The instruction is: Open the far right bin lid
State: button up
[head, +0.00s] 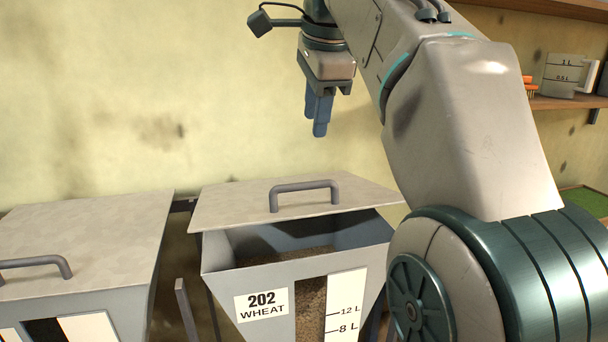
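I cannot tell whether the lid is tilted up or slid back. My gripper (319,130) hangs above and behind the lid, blue fingers pointing down, apart from the handle and touching nothing. The fingers overlap in this view, so their gap is hidden.
Another bin (110,300) stands at the left with its lid (90,232) down and a similar handle (40,262). A shelf (570,102) at the upper right holds a measuring cup (562,76). My arm hides much of the right side.

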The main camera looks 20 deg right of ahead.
aim_at(307, 183)
jog(key=b+x, duration=0.2)
jog(key=x, duration=1.1)
jog(key=shift+w+f, duration=0.15)
jog(key=shift+f, duration=0.15)
